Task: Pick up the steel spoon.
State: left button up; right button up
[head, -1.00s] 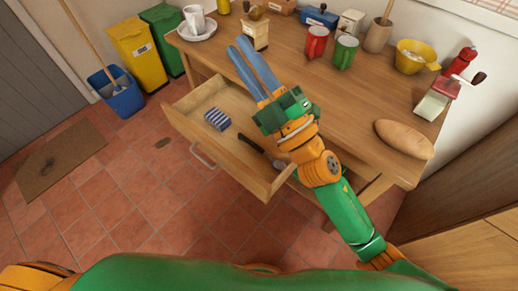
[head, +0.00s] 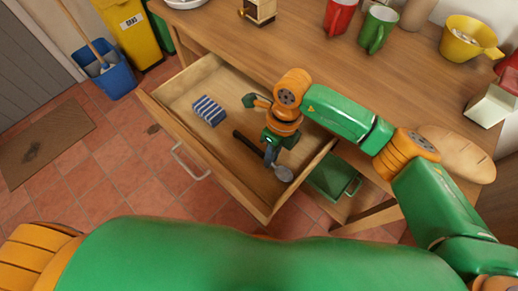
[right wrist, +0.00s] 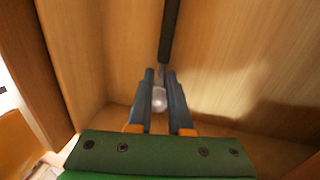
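The steel spoon lies in the open drawer (head: 172,112). Its round metal bowl (head: 284,174) points to the drawer's right front corner and its dark handle (head: 246,141) points left. My right gripper (head: 270,153) reaches down into the drawer over the spoon, its fingers pointing down and partly hidden. In the right wrist view, the two dark fingers (right wrist: 159,73) stand apart, one on each side of the spoon near its neck. The shiny bowl (right wrist: 159,99) shows in the gap between them, and the dark handle (right wrist: 170,30) runs up past the tips. My left gripper is out of view.
A blue-and-white striped block (head: 209,111) lies left of the spoon in the drawer. The drawer walls stand close around my right gripper.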

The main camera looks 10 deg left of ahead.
jog(key=shift+w+f, duration=0.1)
jog(key=shift+f, duration=0.4)
grip_shut()
jog(key=shift+r, duration=0.15)
